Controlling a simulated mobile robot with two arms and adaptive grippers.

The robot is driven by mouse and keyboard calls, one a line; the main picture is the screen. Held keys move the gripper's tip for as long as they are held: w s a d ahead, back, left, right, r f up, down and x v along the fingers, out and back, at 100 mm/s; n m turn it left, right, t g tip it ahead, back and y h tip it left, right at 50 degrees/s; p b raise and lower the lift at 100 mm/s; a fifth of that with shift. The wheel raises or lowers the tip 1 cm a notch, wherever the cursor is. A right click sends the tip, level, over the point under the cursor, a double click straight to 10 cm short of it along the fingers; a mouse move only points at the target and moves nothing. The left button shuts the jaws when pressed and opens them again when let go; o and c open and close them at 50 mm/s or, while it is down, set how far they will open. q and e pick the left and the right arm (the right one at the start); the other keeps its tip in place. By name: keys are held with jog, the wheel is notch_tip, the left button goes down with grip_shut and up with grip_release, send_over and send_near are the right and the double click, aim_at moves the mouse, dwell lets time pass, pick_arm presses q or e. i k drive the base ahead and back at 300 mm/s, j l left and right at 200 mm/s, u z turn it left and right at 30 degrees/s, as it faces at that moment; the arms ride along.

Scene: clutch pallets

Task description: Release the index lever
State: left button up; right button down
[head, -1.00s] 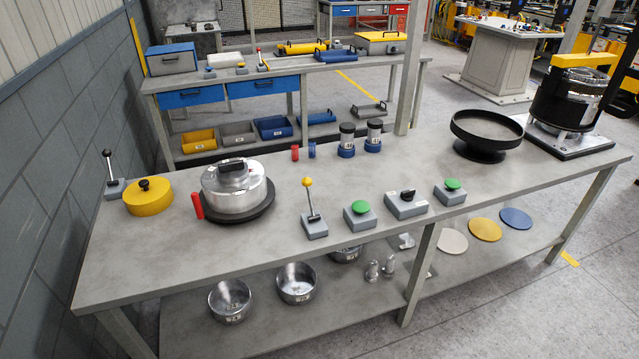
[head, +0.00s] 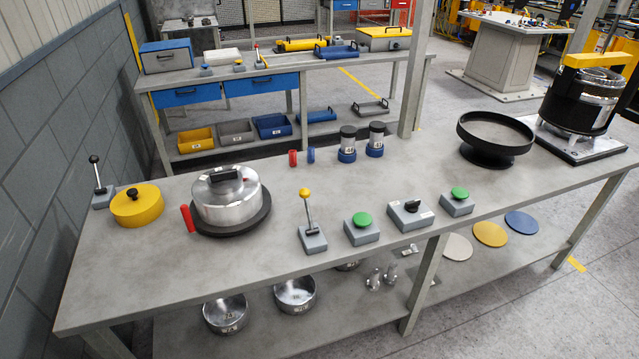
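No label marks which lever is the index lever. A lever with a yellow knob (head: 309,222) stands nearly upright on a grey base at the front middle of the bench. A lever with a black knob (head: 98,183) stands on a grey base at the bench's left end. A red handle (head: 187,219) sits at the left edge of a black round base (head: 232,226). A silver lidded pot (head: 228,200) with a dark top handle rests on that base. Neither of my grippers is in view.
A yellow round lid-like part (head: 137,206) lies left of the pot. Green-button boxes (head: 362,229) and a black-knob switch box (head: 411,214) line the front. A black round stand (head: 496,138) and a black machine (head: 578,105) are at right. The bench's front left is clear.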

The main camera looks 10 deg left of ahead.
aim_at(305, 193)
jog(key=i+j, duration=0.1)
jog(key=i, duration=0.45)
jog(key=i+j, duration=0.1)
jog(key=i, duration=0.45)
